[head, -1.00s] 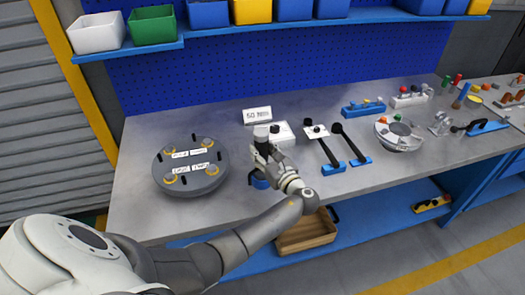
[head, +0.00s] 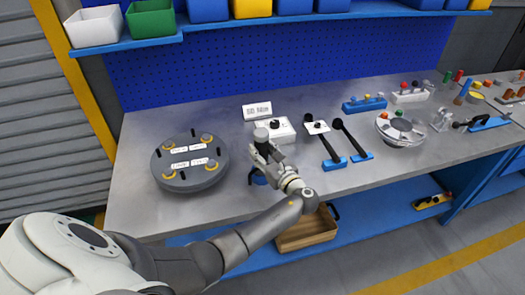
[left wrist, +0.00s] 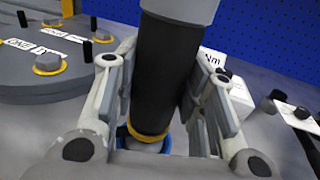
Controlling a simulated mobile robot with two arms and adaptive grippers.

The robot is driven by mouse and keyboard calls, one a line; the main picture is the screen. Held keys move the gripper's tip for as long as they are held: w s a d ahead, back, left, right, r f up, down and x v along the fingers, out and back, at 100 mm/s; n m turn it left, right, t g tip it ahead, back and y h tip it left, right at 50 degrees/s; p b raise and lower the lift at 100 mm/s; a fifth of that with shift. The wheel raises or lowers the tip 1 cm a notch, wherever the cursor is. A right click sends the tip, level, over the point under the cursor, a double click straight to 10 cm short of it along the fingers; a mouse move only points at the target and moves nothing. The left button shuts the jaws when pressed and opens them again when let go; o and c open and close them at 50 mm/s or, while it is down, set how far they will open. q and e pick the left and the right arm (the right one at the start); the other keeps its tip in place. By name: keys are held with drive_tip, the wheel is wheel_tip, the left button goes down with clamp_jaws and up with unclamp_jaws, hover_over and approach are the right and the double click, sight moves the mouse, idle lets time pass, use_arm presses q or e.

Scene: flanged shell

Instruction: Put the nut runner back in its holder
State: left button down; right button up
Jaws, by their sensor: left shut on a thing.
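The nut runner (left wrist: 163,75) is a dark cylinder with a grey top and a yellow ring near its lower end. My left gripper (head: 262,152) is shut on it, with a finger on each side, and holds it upright. Its grey top also shows in the head view (head: 261,134). The blue holder (head: 259,180) is on the bench below the gripper, mostly hidden by it. In the left wrist view, the runner's lower end is at a blue rim (left wrist: 121,138). How deep it sits there is hidden. My right gripper is in neither view.
A grey flanged shell (head: 190,178) with studs and labels stands to the left. Behind the gripper are a white box (head: 283,136) with a knob and a 60 Nm sign (head: 257,110). Two black wrenches (head: 354,139) in blue stands are to the right. The front left bench is clear.

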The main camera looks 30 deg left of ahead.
use_arm(q)
drive_tip(key=shift+f+b, duration=0.35)
drive_tip(key=c, duration=0.8)
unclamp_jaws()
drive_tip(key=shift+s+f, duration=0.1)
drive_tip(key=shift+f, duration=0.1)
drive_tip(key=v, duration=1.2)
drive_tip(key=shift+r, duration=0.15)
